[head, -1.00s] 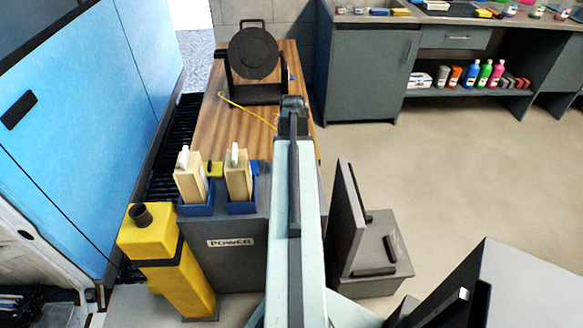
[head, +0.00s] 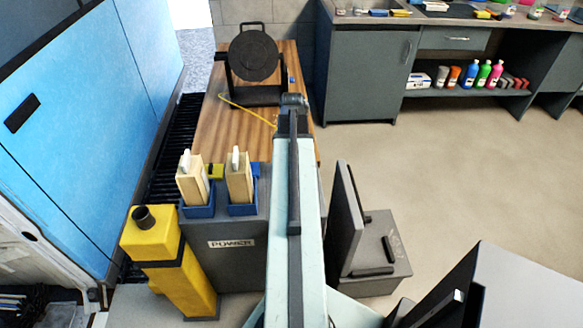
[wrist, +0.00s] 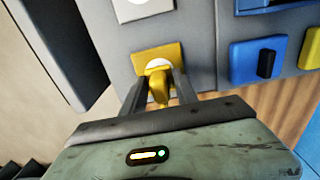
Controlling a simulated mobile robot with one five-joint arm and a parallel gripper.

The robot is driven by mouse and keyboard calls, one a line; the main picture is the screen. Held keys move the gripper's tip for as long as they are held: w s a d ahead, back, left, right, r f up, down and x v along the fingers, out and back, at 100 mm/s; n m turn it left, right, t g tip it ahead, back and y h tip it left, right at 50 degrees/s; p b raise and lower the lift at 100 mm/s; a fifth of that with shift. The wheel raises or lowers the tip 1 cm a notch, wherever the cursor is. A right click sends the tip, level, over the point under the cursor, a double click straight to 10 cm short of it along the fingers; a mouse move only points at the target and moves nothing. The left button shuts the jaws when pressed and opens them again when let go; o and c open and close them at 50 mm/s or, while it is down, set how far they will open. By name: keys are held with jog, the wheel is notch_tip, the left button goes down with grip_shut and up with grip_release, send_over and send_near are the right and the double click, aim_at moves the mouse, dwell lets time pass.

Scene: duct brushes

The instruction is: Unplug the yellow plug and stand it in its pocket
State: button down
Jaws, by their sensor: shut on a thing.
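The yellow plug (wrist: 158,88) is between the fingers of my gripper (wrist: 157,92) in the wrist view, and the gripper is shut on it. A yellow socket plate (wrist: 146,54) with a white round face is right behind the plug on a grey panel. The plug looks to be at the socket face; I cannot tell how deep it sits. In the head view my own arm hides the gripper and plug. A small yellow holder (head: 215,171) shows on top of the grey POWER box (head: 232,262); I cannot tell whether it is the pocket.
A blue plate (wrist: 243,62) with a black part is right of the plug, with a yellow piece (wrist: 311,50) beyond. Wooden blocks stand in blue holders (head: 198,211) on the box. A yellow post (head: 185,284) is at left. A black round stand (head: 253,55) is on the wooden table.

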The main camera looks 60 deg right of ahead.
jog(key=shift+r+p, duration=1.8)
jog(key=shift+r, duration=0.1)
notch_tip(320, 180, up, 3)
jog(key=p, duration=0.3)
jog(key=shift+r, duration=0.15)
